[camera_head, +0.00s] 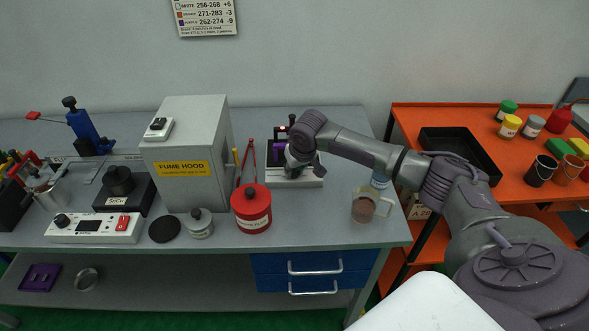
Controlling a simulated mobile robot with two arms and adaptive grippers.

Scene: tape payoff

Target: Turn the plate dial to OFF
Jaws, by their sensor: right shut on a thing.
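A white control unit (95,228) sits at the front left of the grey bench, with a black dial (62,220) at its left end, a small dark display and a red switch (122,223). The dial's markings are too small to read. A black plate with a dark pot (118,180) is behind the unit. My right gripper (296,166) is far to the right of the dial, pointing down over a white-based device (295,180). It is shut on a purple part (278,160) there, which it largely hides. My left gripper is not in view.
A grey fume hood box (185,150) stands between the control unit and my right gripper. A red pot (251,208), a small grey jar (200,223) and a black disc (165,229) line the front. A clear beaker (364,207) stands near the right edge.

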